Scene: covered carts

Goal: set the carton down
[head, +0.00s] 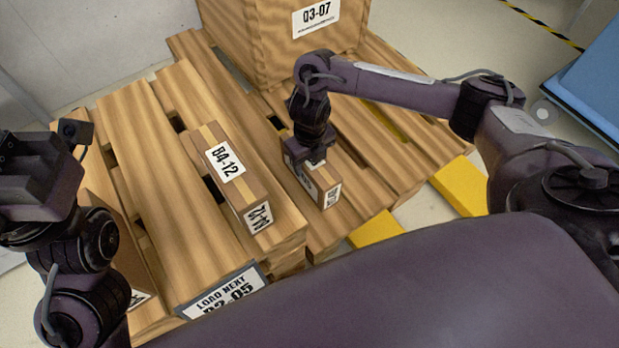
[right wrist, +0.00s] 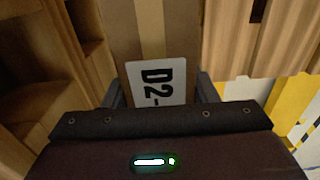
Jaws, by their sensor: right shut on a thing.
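My right gripper (head: 308,160) is shut on a small brown carton (head: 327,178) with tan tape and white labels. The carton is upright over the right pallet (head: 388,168), close to its boards; I cannot tell whether it touches them. In the right wrist view the fingers (right wrist: 160,90) lie on both sides of the carton (right wrist: 119,38), whose label reads "D2-", the rest hidden by the gripper. My left gripper (head: 40,175) is at the left edge; its jaws do not show clearly.
A similar carton marked B4-12 (head: 205,150) lies on the left pallet (head: 150,165), left of the held one. Yellow bars (head: 463,185) show below the right pallet. A blue surface (head: 590,85) is at far right.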

